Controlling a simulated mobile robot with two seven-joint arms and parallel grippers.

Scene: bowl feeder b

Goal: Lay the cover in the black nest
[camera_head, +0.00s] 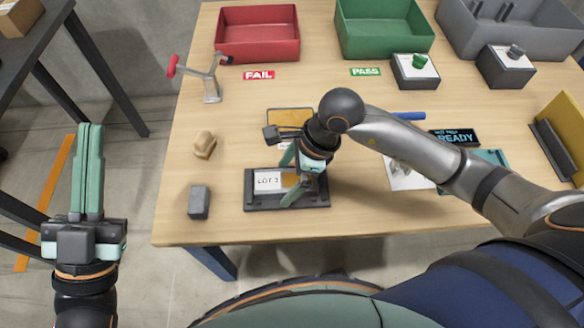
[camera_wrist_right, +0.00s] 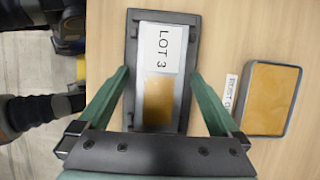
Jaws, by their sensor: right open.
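The black nest (camera_head: 262,206) lies flat near the table's front edge; it also shows in the right wrist view (camera_wrist_right: 131,48). A flat piece with a white LOT 3 label and a gold area (camera_wrist_right: 158,100) lies within its rim. I cannot tell whether this piece is the cover. My right gripper (camera_head: 291,178) is open above the nest, its green fingers on either side of it in the right wrist view (camera_wrist_right: 160,74). They appear to hold nothing. My left gripper (camera_head: 88,172) is shut and empty, left of the table.
A dark-rimmed gold-surfaced tray (camera_wrist_right: 270,97) lies beside the nest. A grey block (camera_head: 199,202) and a tan piece (camera_head: 204,145) lie left. A red-tipped stand (camera_head: 211,88), red bin (camera_head: 257,52), green bin (camera_head: 383,42) and grey bin (camera_head: 480,35) stand behind.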

